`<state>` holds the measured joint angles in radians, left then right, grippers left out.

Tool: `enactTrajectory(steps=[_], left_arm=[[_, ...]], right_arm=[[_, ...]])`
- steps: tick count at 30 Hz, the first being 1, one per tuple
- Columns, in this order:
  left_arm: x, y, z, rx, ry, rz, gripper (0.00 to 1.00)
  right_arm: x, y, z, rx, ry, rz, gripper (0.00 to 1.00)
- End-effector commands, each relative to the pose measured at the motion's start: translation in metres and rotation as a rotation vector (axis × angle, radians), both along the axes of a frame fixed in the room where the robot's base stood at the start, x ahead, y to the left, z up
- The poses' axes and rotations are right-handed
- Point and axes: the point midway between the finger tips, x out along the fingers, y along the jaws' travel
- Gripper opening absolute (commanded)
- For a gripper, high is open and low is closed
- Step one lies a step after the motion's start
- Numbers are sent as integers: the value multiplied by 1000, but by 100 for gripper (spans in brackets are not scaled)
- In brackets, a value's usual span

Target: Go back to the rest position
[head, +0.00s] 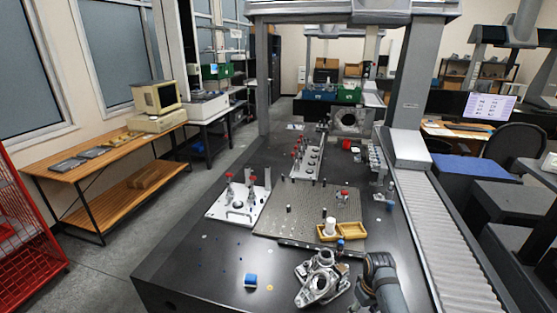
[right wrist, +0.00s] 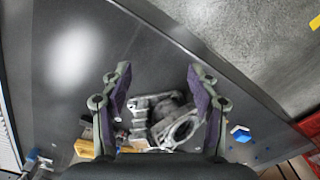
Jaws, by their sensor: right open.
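My right gripper (right wrist: 159,80) is open, its two purple-padded fingers spread wide with nothing held between them. In the right wrist view a grey metal casting (right wrist: 165,122) shows beyond and between the fingers; I cannot tell the exact gap to it. In the head view my right arm comes in at the bottom, just right of the same casting (head: 320,278), which rests on the dark granite table (head: 190,262). The right fingers are mostly hidden there. My left arm and gripper are not in view.
A blue block (head: 250,281) lies left of the casting. Behind are yellow trays (head: 350,230) on a perforated plate (head: 290,222) and a white fixture plate (head: 226,210). A gantry column and rail (head: 430,220) run along the right. The table's front left is mostly clear.

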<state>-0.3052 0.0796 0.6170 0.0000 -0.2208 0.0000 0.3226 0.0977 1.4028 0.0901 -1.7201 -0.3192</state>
Motion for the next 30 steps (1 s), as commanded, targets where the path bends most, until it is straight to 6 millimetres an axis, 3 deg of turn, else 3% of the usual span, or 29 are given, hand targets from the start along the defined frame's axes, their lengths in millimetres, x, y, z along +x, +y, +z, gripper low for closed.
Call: enactTrajectory(steps=[8,14,17,22,24,27,30], left_arm=[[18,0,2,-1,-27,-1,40],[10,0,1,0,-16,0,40],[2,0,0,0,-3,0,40],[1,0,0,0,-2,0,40],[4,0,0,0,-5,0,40],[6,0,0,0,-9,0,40],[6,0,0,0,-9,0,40]], right_arm=[[-28,-5,-81,-11,-7,-57,60],[-73,-11,-159,-26,-20,-109,60],[-116,-14,-211,-36,-27,-144,60],[-240,-21,-304,-54,-49,-211,60],[-291,-23,-328,-57,-63,-232,60],[-352,-24,-347,-57,-80,-254,60],[-390,-24,-355,-56,-94,-267,60]])
